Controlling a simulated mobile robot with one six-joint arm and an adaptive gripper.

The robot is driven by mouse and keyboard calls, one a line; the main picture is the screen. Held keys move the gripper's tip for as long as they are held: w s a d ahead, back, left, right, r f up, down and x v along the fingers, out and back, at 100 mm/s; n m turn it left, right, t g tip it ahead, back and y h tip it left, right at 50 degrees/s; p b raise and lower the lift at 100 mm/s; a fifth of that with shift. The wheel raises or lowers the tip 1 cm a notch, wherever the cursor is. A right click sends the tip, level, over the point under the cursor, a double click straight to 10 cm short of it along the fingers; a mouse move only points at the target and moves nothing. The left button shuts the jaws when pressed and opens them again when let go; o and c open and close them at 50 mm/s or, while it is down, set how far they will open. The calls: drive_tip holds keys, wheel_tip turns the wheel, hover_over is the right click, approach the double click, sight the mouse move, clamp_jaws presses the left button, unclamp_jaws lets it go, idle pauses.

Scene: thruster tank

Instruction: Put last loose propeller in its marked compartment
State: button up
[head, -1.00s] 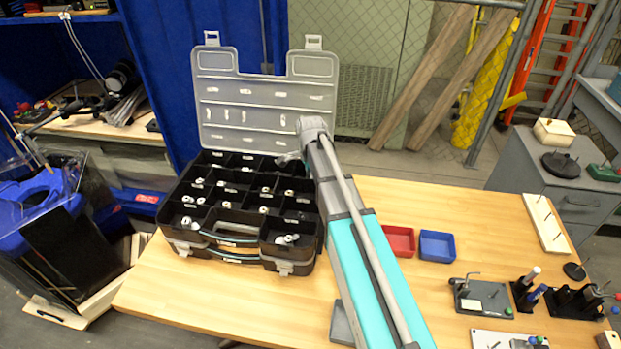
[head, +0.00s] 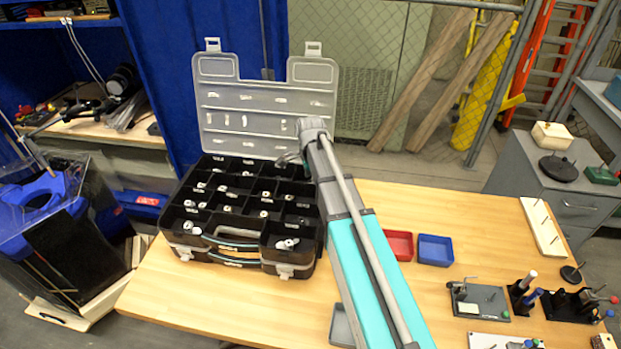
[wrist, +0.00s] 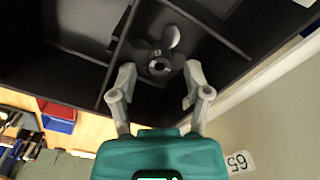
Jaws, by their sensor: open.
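The open black organizer case (head: 236,252) stands on the table with its clear lid (head: 263,131) upright behind it. My gripper (head: 288,159) is over the case's back right area. In the wrist view my gripper (wrist: 160,78) is open, its two fingers spread apart. A dark propeller (wrist: 172,38) with a pale hub ring shows just beyond and between the fingertips, inside a black compartment beside a divider (wrist: 122,48). No finger visibly grips it. Whether it touches the compartment floor is hard to tell. The compartment's marking is not readable.
Other compartments hold several small pale-hubbed parts (head: 287,243). A red tray (head: 399,245) and a blue tray (head: 436,250) lie right of my arm. Fixtures (head: 480,298) stand at the table's right. Compartment walls rise close around my fingers.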

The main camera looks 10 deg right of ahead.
wheel_tip(320, 180, up, 10)
drive_tip(key=p, duration=0.9)
drive_tip(key=shift+r+p, duration=0.15)
drive_tip(key=shift+p, duration=0.25)
idle(0.3)
drive_tip(key=s+n, duration=0.5)
drive_tip(key=s, duration=0.1)
drive_tip(key=s+n, duration=0.5)
drive_tip(key=s, duration=0.2)
drive_tip(key=s+n, duration=0.5)
drive_tip(key=s, duration=0.1)
drive_tip(key=shift+s, duration=0.15)
drive_tip(key=shift+s+n, duration=0.45)
drive_tip(key=shift+n, duration=0.05)
